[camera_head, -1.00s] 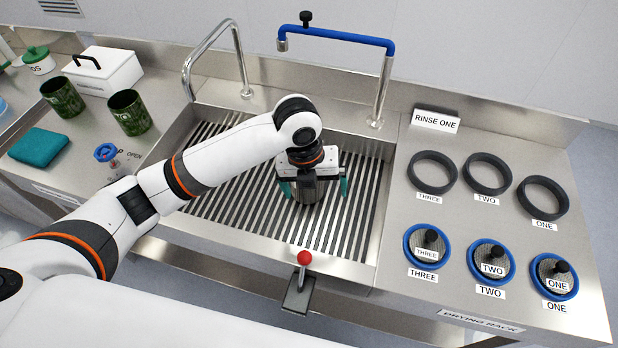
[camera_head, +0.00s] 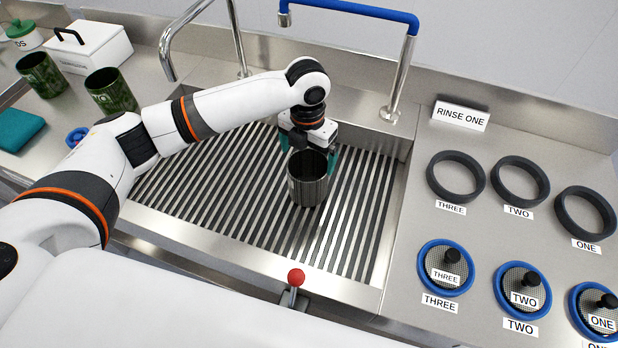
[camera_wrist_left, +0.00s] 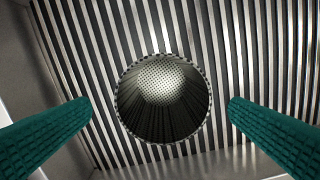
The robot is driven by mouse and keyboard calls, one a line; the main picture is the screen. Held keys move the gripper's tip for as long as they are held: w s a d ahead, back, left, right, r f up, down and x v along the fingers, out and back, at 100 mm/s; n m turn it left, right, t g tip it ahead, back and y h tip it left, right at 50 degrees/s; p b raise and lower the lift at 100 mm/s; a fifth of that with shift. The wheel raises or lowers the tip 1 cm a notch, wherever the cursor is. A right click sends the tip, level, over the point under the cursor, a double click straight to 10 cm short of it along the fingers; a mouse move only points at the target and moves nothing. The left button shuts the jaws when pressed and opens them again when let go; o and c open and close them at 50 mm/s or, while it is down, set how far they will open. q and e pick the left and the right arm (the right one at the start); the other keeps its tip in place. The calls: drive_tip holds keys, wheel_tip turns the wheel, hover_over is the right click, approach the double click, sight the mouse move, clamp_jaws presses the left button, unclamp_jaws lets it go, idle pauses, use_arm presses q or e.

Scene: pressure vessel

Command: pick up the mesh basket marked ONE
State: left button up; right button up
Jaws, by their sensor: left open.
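A dark metal mesh basket (camera_head: 308,185) stands upright in the sink on the slatted grate. Its open top faces up, and no ONE marking is readable on it. In the left wrist view the basket (camera_wrist_left: 163,120) shows from above, its perforated floor visible inside. My left gripper (camera_wrist_left: 160,103) is open, its teal fingers apart on either side of the basket with gaps to it. My right gripper is not in view.
Right are black rings (camera_head: 455,177), blue-rimmed mesh lids (camera_head: 445,268) and a RINSE ONE sign (camera_head: 461,116). Green cups (camera_head: 110,90) stand left.

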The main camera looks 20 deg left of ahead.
use_arm(q)
drive_tip(key=f, duration=0.2)
drive_tip(key=f+p, duration=0.1)
drive_tip(key=f, duration=0.1)
drive_tip(key=f+p, duration=0.1)
drive_tip(key=f, duration=0.2)
drive_tip(key=shift+w+a, duration=0.1)
drive_tip(key=shift+w, duration=0.2)
drive_tip(key=shift+f, duration=0.5)
drive_tip(key=shift+w+r, duration=0.1)
drive_tip(key=c, duration=1)
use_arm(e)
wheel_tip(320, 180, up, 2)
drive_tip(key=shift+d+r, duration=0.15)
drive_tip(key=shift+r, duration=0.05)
